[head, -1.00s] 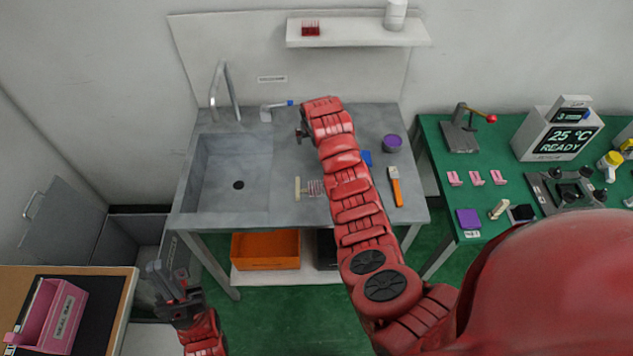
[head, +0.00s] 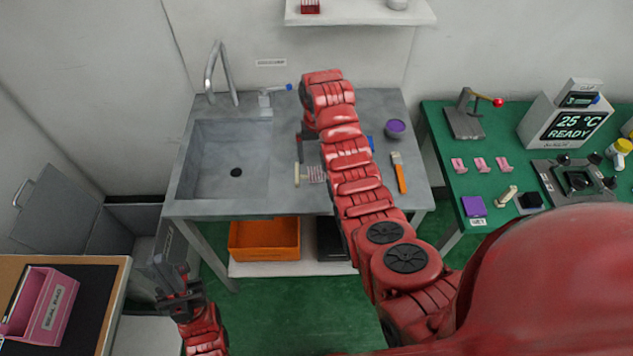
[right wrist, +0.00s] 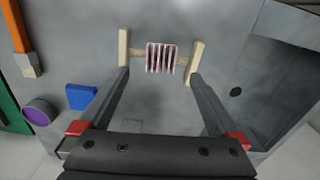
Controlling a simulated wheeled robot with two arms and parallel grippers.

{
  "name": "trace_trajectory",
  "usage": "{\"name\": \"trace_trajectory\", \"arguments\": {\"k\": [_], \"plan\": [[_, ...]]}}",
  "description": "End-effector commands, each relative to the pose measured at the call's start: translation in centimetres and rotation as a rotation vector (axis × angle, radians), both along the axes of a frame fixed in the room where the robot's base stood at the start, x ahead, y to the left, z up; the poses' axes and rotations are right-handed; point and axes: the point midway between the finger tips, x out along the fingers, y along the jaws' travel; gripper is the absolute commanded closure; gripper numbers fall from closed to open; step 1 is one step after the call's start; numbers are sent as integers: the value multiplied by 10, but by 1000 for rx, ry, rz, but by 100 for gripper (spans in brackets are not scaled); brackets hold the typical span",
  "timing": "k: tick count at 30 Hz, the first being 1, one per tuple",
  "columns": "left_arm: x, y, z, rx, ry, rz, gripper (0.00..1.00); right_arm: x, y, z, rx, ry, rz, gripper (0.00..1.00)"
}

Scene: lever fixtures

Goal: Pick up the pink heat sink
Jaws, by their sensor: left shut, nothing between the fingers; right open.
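The pink heat sink (head: 316,174), a small finned block, sits on the grey worktop right of the sink. In the right wrist view the heat sink (right wrist: 161,58) lies between two light wooden end pieces. My right gripper (right wrist: 160,76) is open and empty, with its fingers reaching toward the heat sink and one fingertip on each side in the picture; contact cannot be told. In the head view my right gripper (head: 307,153) is partly hidden by my arm. My left gripper (head: 178,286) is shut and empty, low at the left, away from the worktop.
A blue block (right wrist: 80,96), a purple cup (head: 395,129) and an orange-handled brush (head: 399,174) lie right of my right arm. The sink basin (head: 205,145) is to the left. A green table (head: 445,130) with several pink pieces stands at the right.

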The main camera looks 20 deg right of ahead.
Motion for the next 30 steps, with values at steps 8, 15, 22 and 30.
{"name": "trace_trajectory", "arguments": {"k": [8,15,22,30], "plan": [[0,0,-3,0,-1,0,100,0,0,-21,-1,2,1,3],[0,0,22,0,-1,0,100,0,2,-43,0,7,1,3],[0,0,28,0,-1,0,100,2,2,-66,-1,1,0,3],[0,0,29,0,-1,0,100,1,2,-73,-1,1,1,3]]}}
